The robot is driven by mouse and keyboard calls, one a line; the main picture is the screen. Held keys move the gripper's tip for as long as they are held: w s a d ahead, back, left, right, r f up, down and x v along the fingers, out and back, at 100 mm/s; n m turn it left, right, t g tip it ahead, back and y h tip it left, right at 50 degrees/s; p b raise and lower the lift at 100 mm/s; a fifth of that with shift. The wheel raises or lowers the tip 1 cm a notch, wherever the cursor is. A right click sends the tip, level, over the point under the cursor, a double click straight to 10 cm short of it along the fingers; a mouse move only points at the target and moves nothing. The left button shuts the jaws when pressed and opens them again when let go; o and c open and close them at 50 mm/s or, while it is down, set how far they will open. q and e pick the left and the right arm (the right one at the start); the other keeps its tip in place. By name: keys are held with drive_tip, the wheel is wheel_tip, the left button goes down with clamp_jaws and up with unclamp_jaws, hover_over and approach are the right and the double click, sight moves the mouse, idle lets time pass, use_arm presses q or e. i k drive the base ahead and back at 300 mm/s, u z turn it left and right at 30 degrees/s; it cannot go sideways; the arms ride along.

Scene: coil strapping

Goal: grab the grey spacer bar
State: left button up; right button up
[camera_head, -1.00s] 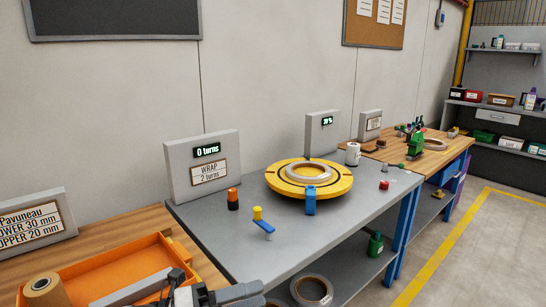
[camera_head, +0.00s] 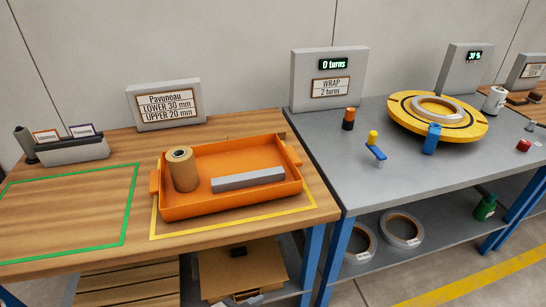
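The grey spacer bar (camera_head: 248,180) lies flat in the orange tray (camera_head: 230,207), in its right half, long side running left to right. A brown cardboard roll (camera_head: 182,170) stands upright in the tray, left of the bar and apart from it. The tray sits on the wooden bench inside a yellow outline.
A sign (camera_head: 165,104) and a grey holder with cards (camera_head: 72,150) stand behind. A green-outlined area (camera_head: 70,210) on the left is empty. On the grey table (camera_head: 345,170) at right are a yellow turntable (camera_head: 402,120), an orange-black item (camera_head: 348,119) and a blue-yellow piece (camera_head: 375,150).

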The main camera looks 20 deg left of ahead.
sight(248, 179)
drive_tip(key=z, duration=0.45)
drive_tip(key=i, duration=0.5)
drive_tip(key=u, duration=2.85)
